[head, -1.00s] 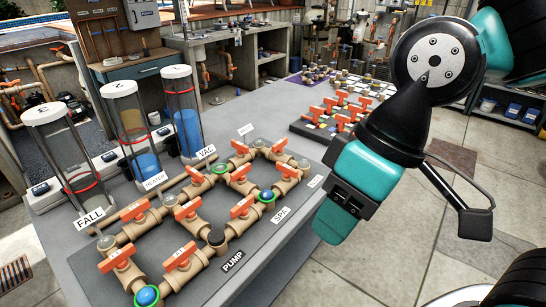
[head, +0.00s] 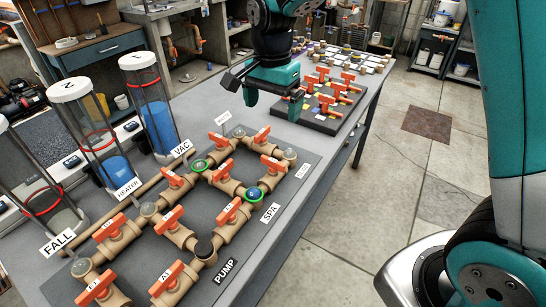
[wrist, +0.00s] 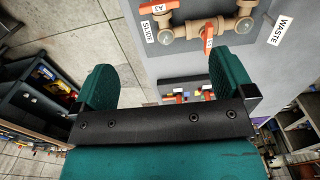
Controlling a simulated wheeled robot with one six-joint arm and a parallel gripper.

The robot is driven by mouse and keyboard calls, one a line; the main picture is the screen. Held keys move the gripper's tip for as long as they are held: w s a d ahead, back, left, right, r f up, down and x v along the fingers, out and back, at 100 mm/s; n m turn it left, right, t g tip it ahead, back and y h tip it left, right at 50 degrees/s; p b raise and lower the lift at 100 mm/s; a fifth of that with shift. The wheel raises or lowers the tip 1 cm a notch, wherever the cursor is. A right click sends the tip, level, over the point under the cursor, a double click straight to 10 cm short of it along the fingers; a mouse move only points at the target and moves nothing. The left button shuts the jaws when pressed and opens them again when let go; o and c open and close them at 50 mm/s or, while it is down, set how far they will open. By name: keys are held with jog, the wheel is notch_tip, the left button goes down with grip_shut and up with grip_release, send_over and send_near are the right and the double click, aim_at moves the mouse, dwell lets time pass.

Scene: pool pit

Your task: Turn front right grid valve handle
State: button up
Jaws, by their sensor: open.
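A grid of tan pipes on a grey board (head: 226,255) carries several orange valve handles. In the head view, handles nearest me are at the front left (head: 103,287) and on the front row beside it (head: 167,279); another (head: 229,211) is on the right near the SPA label. I cannot tell for sure which is the front right one. My gripper (head: 273,106) is open and empty, fingers downward, above the table between the grid and a second valve board. In the wrist view its two fingers (wrist: 160,65) are wide apart, with an orange handle (wrist: 207,35) beyond them.
The second board of orange handles (head: 333,92) lies farther back. Clear cylinders (head: 150,110) with blue liquid stand along the left. Labels such as PUMP (head: 225,270) stand at the board's right edge. The floor (head: 340,215) right of the table is open.

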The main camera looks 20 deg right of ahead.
aim_at(273, 160)
notch_tip(273, 160, down, 16)
jog(key=shift+r+p, duration=0.15)
jog(key=shift+p, duration=0.7)
jog(key=shift+c, duration=0.2)
jog(key=c, duration=0.9)
